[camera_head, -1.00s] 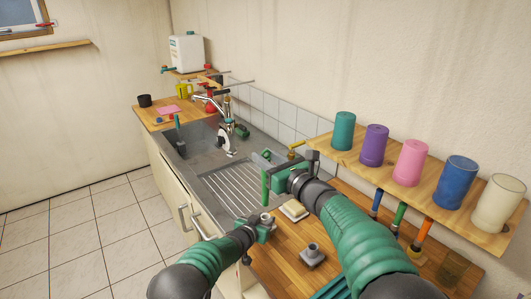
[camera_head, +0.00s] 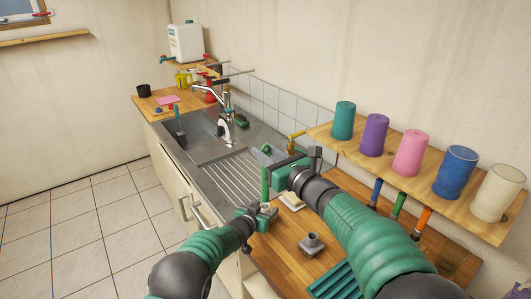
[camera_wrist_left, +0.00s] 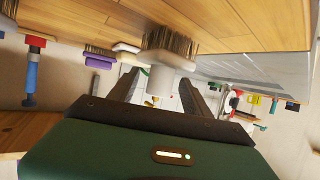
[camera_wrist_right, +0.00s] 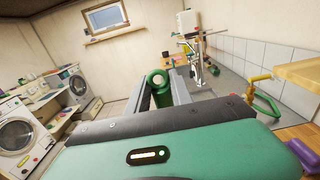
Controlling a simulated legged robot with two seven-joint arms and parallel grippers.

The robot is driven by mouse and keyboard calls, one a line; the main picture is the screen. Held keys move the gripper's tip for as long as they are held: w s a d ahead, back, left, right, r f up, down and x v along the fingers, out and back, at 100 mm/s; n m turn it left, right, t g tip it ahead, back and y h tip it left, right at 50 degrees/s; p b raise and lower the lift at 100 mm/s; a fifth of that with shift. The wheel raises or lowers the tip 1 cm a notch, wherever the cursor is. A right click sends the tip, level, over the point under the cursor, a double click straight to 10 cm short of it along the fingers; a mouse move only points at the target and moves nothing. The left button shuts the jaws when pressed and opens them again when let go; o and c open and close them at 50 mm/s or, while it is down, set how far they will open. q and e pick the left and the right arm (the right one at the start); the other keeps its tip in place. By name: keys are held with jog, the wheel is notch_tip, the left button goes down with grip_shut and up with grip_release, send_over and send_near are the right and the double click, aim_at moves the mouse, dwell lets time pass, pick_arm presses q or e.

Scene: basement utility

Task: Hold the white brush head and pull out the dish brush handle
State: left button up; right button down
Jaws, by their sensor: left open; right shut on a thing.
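The white brush head (camera_wrist_left: 170,60), with grey bristles and a pale round socket, appears upside down in the left wrist view, between the fingers of my left gripper (camera_wrist_left: 160,95). In the head view my left gripper (camera_head: 262,212) is open low over the counter, around the pale socket. My right gripper (camera_head: 268,178) is just above it, shut on the upright green dish brush handle (camera_head: 265,186). In the right wrist view the handle's green end (camera_wrist_right: 158,85) shows between the fingers. I cannot tell whether the handle's lower end is still in the socket.
A pale block (camera_head: 290,199) and a grey socketed piece (camera_head: 312,245) lie on the wooden counter (camera_head: 285,250). A green ribbed tray (camera_head: 335,282) is nearer. The shelf (camera_head: 400,160) with coloured cups overhangs on the right. The sink drainer (camera_head: 230,177) lies behind the grippers.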

pick_arm(q)
jog(key=v, duration=1.2)
jog(key=shift+f, duration=0.15)
